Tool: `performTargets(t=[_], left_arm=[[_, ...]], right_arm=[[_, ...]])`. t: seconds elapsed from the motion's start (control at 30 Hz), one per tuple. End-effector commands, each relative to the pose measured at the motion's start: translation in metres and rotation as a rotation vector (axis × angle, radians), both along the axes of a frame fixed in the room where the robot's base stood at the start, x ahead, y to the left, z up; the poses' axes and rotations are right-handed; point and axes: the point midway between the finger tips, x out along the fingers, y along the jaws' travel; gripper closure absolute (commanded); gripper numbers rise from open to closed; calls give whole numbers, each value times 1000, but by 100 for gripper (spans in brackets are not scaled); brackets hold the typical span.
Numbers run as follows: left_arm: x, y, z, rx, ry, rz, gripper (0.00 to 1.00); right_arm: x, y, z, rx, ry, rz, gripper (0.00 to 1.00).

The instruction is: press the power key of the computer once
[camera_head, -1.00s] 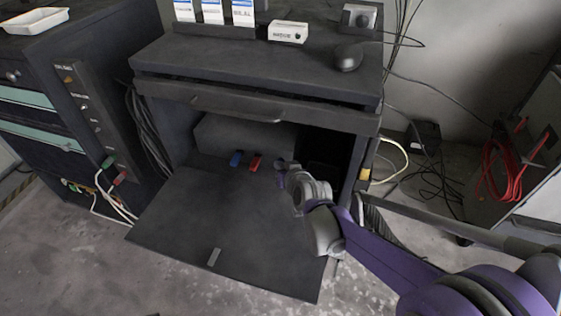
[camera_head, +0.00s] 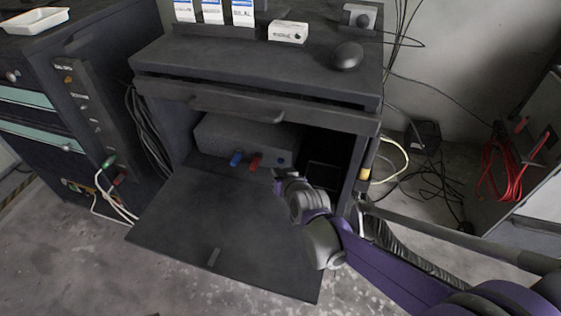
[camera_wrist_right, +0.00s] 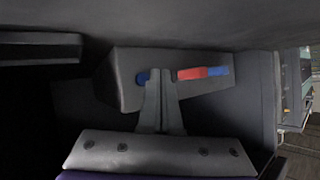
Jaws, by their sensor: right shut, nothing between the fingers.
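The computer appears to be the dark grey box (camera_head: 235,138) inside the open cabinet. It also shows in the right wrist view (camera_wrist_right: 125,80). On its front are a blue piece (camera_head: 236,159), a red piece (camera_head: 255,161) and a small dark blue round key (camera_head: 281,161) at the right. That round key also shows in the right wrist view (camera_wrist_right: 143,77), just left of the fingertips. I cannot read any label on it. My right gripper (camera_head: 279,176) is shut and empty, just in front of and below the round key. Contact cannot be judged. My left gripper is out of view.
The cabinet's door (camera_head: 215,225) is folded down in front of the box. A drawer front (camera_head: 235,102) overhangs the opening. A black mouse (camera_head: 347,56) and a small white box (camera_head: 288,32) are on top. Cables (camera_head: 435,175) hang and lie at the right.

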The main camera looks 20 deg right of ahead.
Motion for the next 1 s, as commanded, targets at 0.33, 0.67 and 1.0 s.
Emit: performTargets(t=[0.33, 0.67, 1.0], left_arm=[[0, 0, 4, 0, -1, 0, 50], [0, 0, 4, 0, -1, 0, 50], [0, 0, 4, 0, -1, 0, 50]], right_arm=[[-29, 20, 1, 1, 0, 2, 100], [-33, 22, 0, 0, -1, 1, 100], [-33, 22, 0, 1, -1, 0, 100]])
